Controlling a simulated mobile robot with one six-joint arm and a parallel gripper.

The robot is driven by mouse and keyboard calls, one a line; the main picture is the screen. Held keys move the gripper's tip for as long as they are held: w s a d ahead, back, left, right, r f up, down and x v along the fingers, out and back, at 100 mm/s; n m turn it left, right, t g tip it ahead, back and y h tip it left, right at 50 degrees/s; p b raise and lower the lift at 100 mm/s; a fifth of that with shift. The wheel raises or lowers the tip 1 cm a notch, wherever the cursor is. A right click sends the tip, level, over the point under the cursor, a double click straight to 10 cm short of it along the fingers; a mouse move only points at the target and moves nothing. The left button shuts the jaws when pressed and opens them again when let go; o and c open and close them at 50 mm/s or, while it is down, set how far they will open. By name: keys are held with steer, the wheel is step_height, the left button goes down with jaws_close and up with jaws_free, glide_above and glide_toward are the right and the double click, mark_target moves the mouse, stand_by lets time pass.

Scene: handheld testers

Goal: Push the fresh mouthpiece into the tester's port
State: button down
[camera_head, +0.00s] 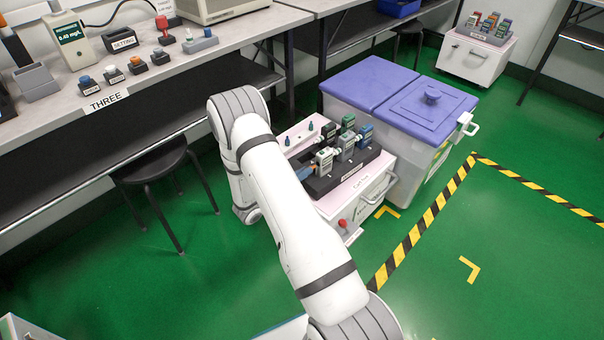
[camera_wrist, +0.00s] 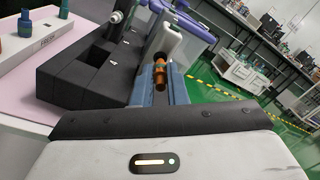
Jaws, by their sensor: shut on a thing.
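My gripper (camera_wrist: 160,88) is shut on a small orange-brown piece (camera_wrist: 159,69), which looks like the mouthpiece. In the head view, my gripper (camera_head: 305,172) is small and partly hidden by my arm, at the left end of the black rack (camera_head: 347,176). A pale tester (camera_head: 325,158) stands in the rack close to the gripper. In the wrist view the pale tester (camera_wrist: 166,36) is just beyond the orange-brown piece. I cannot tell whether the piece touches its port. Grey (camera_head: 345,146), green (camera_head: 348,122) and blue (camera_head: 365,132) testers stand behind it.
The rack sits on a pinkish cart (camera_head: 376,186). Small teal pieces (camera_wrist: 25,28) stand on its top at the left. A white bin with a purple lid (camera_head: 372,80) adjoins the cart. A workbench (camera_head: 150,85) and black stool (camera_head: 150,165) are at the left.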

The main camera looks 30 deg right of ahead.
steer(key=shift+x, duration=1.55)
steer(key=c, duration=1.4)
jaws_free()
steer(key=shift+o, duration=0.2)
steer(key=p+v, duration=0.2)
steer(key=v, duration=0.6)
steer(key=shift+w+f, duration=0.1)
